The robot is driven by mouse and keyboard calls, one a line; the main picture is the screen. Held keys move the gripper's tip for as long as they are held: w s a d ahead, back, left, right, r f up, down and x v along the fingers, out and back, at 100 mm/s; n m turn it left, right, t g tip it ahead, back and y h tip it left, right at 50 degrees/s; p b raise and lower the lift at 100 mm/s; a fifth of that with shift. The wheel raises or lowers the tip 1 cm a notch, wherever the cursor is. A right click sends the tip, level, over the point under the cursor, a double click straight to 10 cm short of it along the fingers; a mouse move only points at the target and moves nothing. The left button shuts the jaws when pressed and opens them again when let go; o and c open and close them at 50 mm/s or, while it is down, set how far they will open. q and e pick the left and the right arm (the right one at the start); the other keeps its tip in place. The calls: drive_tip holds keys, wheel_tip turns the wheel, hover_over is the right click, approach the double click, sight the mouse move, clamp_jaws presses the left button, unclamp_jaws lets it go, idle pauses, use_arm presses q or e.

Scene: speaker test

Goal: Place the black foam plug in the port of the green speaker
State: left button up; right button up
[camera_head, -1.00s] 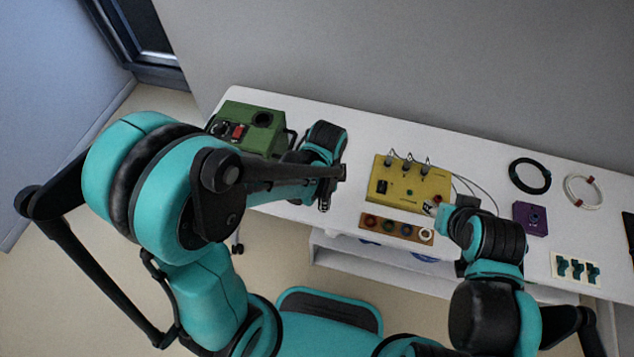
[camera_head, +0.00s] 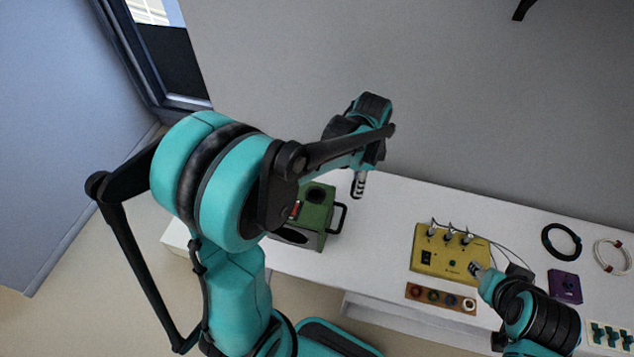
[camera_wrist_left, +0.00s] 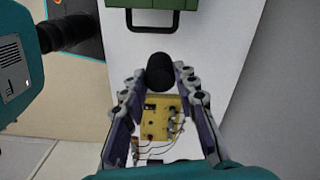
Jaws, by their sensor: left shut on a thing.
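The green speaker (camera_head: 323,210) stands at the left end of the white table, partly hidden behind my left arm. A dark round opening shows on its upper face, and a black handle on its right side. Its green edge and handle also show at the top of the left wrist view (camera_wrist_left: 150,4). My left gripper (camera_head: 358,190) points down, to the right of the speaker. In the left wrist view its fingers are shut on the black foam plug (camera_wrist_left: 160,72), a dark cylinder. My right gripper (camera_head: 475,268) is at the yellow box's right side; its jaws are too small to judge.
The yellow box (camera_head: 425,262) carries several cabled connectors. A brown strip with coloured rings (camera_head: 421,292) lies before it. A purple box (camera_head: 565,285), a black cable coil (camera_head: 562,241) and a white coil (camera_head: 611,257) are at the right. The table between speaker and yellow box is clear.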

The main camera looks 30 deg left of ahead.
use_arm(q)
drive_tip(key=shift+s+a+f+b, duration=0.25)
drive_tip(key=shift+a+f+b, duration=0.25)
drive_tip(key=shift+a+f, duration=1.4)
drive_tip(key=shift+s+a+f+b, duration=0.25)
drive_tip(key=shift+a+f+b, duration=0.2)
drive_tip(key=shift+a+f, duration=1.4)
drive_tip(key=shift+s+a+f+b, duration=0.25)
drive_tip(key=shift+a+f+b, duration=0.25)
drive_tip(key=shift+a+f, duration=1.35)
drive_tip(key=shift+a+r, duration=0.55)
drive_tip(key=shift+r, duration=0.05)
drive_tip(key=shift+s, duration=0.1)
drive_tip(key=o, duration=0.3)
drive_tip(key=shift+f, duration=0.2)
drive_tip(key=o, duration=0.4)
drive_tip(key=shift+o, duration=0.2)
drive_tip(key=shift+r, duration=0.15)
